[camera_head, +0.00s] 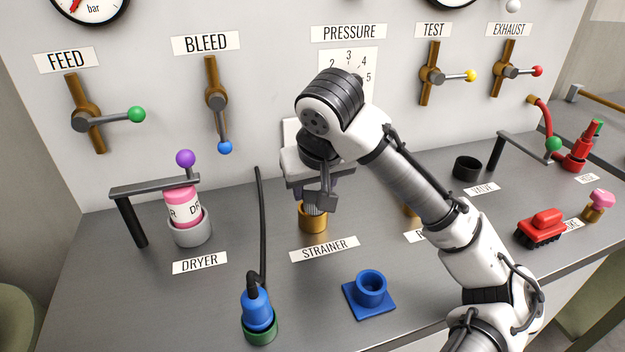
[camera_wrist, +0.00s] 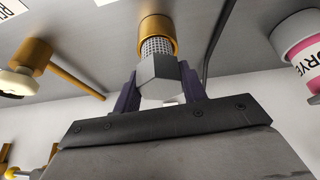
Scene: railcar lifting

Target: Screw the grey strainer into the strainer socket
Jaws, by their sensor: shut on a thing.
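The grey strainer (camera_wrist: 157,76) has a hexagonal head and a mesh body. In the wrist view my gripper (camera_wrist: 163,88) is shut on the hexagonal head, one finger on each side. The brass strainer socket (camera_wrist: 156,35) is at the far end of the mesh, which appears to be partly inside or right at its mouth; I cannot tell how deep. In the head view the socket (camera_head: 313,218) stands behind the STRAINER label, with the strainer (camera_head: 312,208) upright above it. My gripper (camera_head: 316,190) is directly over the socket, partly hidden by my wrist.
A pink and white dryer cartridge (camera_head: 183,206) sits in a grey cup at left under a bar. A blue plug (camera_head: 257,311) with a black hose stands in front. A blue holder (camera_head: 369,292), a red brush (camera_head: 541,229) and a black cup (camera_head: 467,167) stand on the bench.

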